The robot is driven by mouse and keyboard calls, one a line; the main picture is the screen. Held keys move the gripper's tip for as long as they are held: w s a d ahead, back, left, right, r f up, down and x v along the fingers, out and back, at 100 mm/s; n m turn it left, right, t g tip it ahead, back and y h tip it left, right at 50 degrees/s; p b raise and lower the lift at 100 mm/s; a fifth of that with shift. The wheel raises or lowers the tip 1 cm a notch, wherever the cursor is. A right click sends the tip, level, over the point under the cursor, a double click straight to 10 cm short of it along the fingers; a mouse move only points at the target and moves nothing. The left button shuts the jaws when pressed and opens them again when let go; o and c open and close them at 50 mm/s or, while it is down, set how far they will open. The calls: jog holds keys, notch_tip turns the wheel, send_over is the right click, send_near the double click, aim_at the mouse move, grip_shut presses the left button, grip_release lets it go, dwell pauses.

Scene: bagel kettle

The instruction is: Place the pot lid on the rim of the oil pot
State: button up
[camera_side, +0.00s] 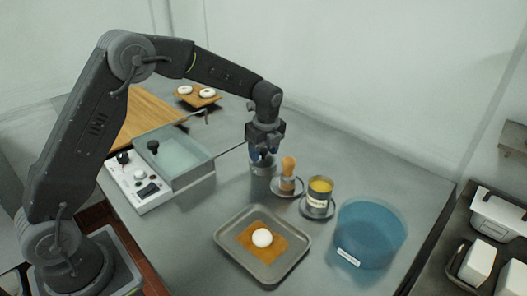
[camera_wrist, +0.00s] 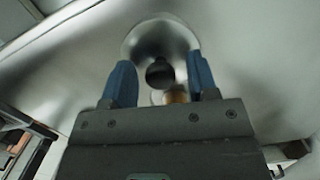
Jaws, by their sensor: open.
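My gripper (camera_side: 263,154) points down near the middle of the table, its blue fingers open and empty. Just below it in the side view is a small round metal thing (camera_side: 263,169), partly hidden by the fingers. In the wrist view a shiny round metal lid (camera_wrist: 160,32) with a dark knob (camera_wrist: 160,73) shows between and beyond the fingers (camera_wrist: 160,62). The knob appears between the fingers; I cannot tell whether they touch it. A small pot with yellow contents (camera_side: 320,187), likely the oil pot, stands open on a dish to the right.
A wooden-handled brush (camera_side: 288,168) stands on a dish between my gripper and the pot. A blue tub (camera_side: 371,235) is at right. A tray (camera_side: 232,249) holding a white ball (camera_side: 262,237) is in front. A water bath (camera_side: 175,160) is at left.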

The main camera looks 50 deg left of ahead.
jog(key=s+d+r+n+t, duration=0.1)
jog(key=s+r+n, duration=0.15)
jog(key=r, duration=0.55)
jog(key=s+d+r+n, duration=0.1)
jog(key=s+r, duration=0.2)
jog(key=r, duration=0.6)
jog(key=s+d+f+n+t+h, duration=0.1)
jog(key=s+n+t, duration=0.3)
jog(key=s+n, duration=1.2)
jog(key=s+d, duration=0.1)
jog(key=s, duration=0.7)
jog(key=shift+s+d+f, duration=0.15)
jog(key=shift+s+d, duration=0.05)
jog(key=shift+s, duration=0.15)
jog(key=shift+n, duration=0.25)
